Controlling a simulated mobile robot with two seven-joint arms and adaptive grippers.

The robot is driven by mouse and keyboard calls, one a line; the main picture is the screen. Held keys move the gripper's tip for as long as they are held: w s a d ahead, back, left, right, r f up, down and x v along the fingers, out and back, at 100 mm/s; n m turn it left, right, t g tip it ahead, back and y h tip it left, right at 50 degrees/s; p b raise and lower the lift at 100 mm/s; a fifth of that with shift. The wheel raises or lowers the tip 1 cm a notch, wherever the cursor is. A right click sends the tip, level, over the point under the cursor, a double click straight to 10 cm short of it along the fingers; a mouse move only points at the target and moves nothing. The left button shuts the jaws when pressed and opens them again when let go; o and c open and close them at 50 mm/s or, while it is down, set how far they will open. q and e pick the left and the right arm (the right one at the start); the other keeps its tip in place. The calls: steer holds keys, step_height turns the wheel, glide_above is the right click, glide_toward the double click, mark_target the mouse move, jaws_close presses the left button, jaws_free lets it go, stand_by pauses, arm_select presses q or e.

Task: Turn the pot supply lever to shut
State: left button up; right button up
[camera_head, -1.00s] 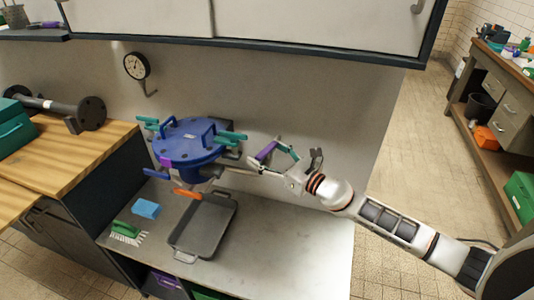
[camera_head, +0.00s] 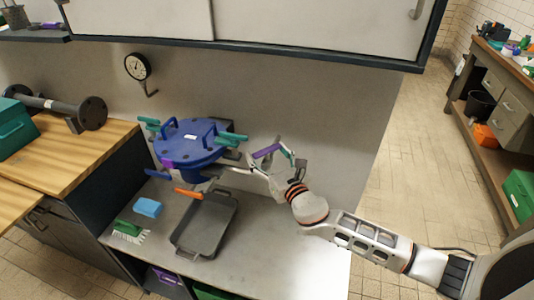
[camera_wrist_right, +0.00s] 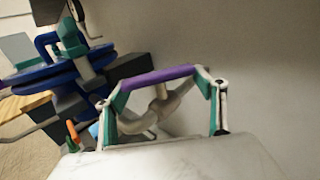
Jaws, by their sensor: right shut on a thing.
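A purple lever handle (camera_head: 266,151) stands to the right of the blue round pot (camera_head: 190,143), near the back wall. My right gripper (camera_head: 272,158) reaches it from the right and is shut on it. In the right wrist view the purple handle (camera_wrist_right: 155,77) spans between the teal-padded fingers of my right gripper (camera_wrist_right: 160,90). A curved pale pipe (camera_wrist_right: 160,112) shows below the handle. Its join with the lever is partly hidden. My left gripper is in neither view.
The pot's lid has blue handles and teal clamps (camera_head: 233,137). A blue sponge (camera_head: 147,207) and green brush (camera_head: 128,228) lie left. The counter's right part (camera_head: 290,250) is clear.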

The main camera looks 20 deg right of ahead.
steer(key=m+h, duration=0.2)
steer(key=h, duration=0.1)
steer(key=m+h, duration=0.1)
steer(key=h, duration=0.2)
steer(key=shift+m, duration=0.4)
steer(key=m+g+h, duration=0.1)
steer(key=m+h, duration=0.1)
steer(key=h, duration=0.1)
steer(key=shift+m+h+b, duration=0.3)
steer(key=shift+h, duration=0.1)
steer(key=shift+d+r+m+g+h+b, duration=0.1)
steer(key=shift+m+g+h+b, duration=0.25)
steer(key=shift+m+g+h, duration=0.5)
steer(key=shift+t, duration=0.25)
steer(key=o, duration=1.1)
steer(key=shift+s+a, duration=0.25)
steer(key=shift+s, duration=0.05)
steer(key=v, duration=0.6)
steer(key=shift+s+a, duration=0.2)
steer(key=shift+s, duration=0.15)
